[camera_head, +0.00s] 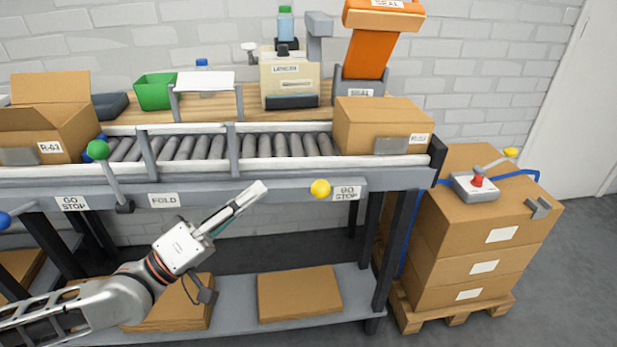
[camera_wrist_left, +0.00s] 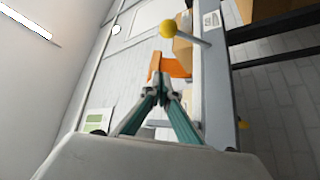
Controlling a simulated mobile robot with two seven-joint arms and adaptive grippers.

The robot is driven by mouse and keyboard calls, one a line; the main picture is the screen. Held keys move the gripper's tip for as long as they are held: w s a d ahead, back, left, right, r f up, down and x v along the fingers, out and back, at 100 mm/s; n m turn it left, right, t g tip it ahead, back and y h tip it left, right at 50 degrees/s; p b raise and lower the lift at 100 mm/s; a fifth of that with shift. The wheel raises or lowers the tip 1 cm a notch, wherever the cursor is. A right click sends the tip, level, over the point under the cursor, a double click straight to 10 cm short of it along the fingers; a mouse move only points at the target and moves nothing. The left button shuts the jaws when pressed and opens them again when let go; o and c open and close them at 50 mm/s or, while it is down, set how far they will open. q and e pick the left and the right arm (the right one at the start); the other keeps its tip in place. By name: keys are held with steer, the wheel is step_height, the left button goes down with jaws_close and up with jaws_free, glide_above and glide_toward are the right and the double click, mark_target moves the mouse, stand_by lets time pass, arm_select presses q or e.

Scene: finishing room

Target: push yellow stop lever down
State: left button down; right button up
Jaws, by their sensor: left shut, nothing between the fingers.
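The yellow ball knob (camera_head: 320,188) of a lever sits at the conveyor's front rail, beside the right GO STOP label (camera_head: 347,193); its stem is hidden in the head view. In the left wrist view the yellow knob (camera_wrist_left: 168,28) stands out from the rail on a thin grey stem, beyond the fingertips. My left gripper (camera_head: 257,191) is shut and empty, left of the knob at about the same picture height and apart from it. Its teal fingers meet at the tips in the left wrist view (camera_wrist_left: 162,97). My right gripper is not in view.
A green-knobbed lever (camera_head: 98,150) rises at the rail's left. A closed carton (camera_head: 375,120) sits on the rollers at the right end. Stacked boxes (camera_head: 480,225) carry a red-button control box (camera_head: 476,188); another yellow knob (camera_head: 510,153) is near it. A lower shelf (camera_head: 240,312) holds flat cardboard.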

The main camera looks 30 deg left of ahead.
arm_select(q)
steer(key=r+p+x, duration=0.1)
steer(key=p+x, duration=0.1)
steer(key=x, duration=0.7)
steer(key=shift+s+d+f+b, duration=0.25)
steer(key=shift+d+f+b, duration=0.05)
steer(key=shift+d+f, duration=0.5)
steer(key=shift+s+d+f+b, duration=0.2)
steer(key=shift+d+f+b, duration=0.1)
steer(key=shift+d+f, duration=0.5)
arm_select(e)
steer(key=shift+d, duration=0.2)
